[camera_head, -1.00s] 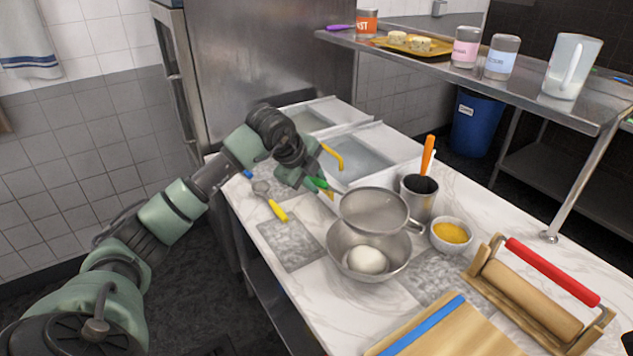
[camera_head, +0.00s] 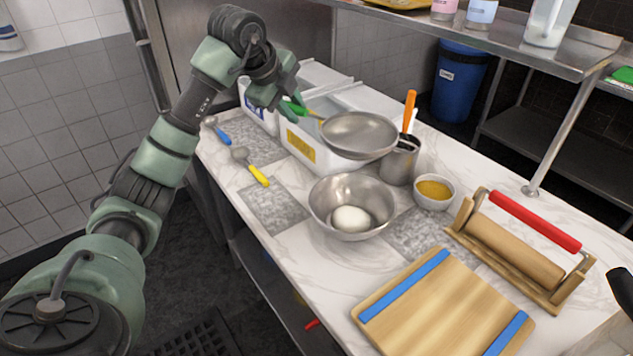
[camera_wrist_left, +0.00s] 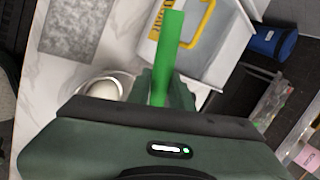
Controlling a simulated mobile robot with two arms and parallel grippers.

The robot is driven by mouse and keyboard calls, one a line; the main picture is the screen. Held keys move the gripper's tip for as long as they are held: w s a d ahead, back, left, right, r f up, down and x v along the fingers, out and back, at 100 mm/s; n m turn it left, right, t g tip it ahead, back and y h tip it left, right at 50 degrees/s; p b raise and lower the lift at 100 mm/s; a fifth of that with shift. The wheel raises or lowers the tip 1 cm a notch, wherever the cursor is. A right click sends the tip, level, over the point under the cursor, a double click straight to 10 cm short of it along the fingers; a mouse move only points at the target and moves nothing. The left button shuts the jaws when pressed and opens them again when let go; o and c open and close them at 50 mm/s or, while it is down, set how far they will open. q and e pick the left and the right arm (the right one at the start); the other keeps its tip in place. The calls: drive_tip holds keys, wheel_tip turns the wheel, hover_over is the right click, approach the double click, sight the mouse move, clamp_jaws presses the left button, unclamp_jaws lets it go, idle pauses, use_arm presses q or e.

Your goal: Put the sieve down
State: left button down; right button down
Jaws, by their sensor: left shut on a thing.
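The sieve (camera_head: 360,135) is a round metal mesh bowl with a green handle. My left gripper (camera_head: 290,106) is shut on the handle and holds the sieve raised, in front of the white bin and behind the steel bowl in the head view. In the left wrist view the green handle (camera_wrist_left: 168,55) stands between the fingers, and the sieve's mesh is not seen there. The steel bowl (camera_head: 325,205) stands on the marble counter with a pale dough ball (camera_head: 351,219) inside. My right gripper is not in view.
A metal cup (camera_head: 400,165) with an orange-handled tool and a small bowl of yellow powder (camera_head: 434,190) stand right of the sieve. A white bin (camera_head: 335,158) is behind. A cutting board (camera_head: 440,310) and rolling pin stand (camera_head: 515,250) are in front.

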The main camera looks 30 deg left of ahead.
use_arm(q)
wheel_tip(320, 180, down, 16)
drive_tip(key=p, duration=0.2)
drive_tip(key=shift+f, duration=0.1)
drive_tip(key=shift+f, duration=0.65)
drive_tip(key=c, duration=1.3)
unclamp_jaws()
drive_tip(key=shift+o, duration=0.2)
drive_tip(key=shift+r, duration=0.1)
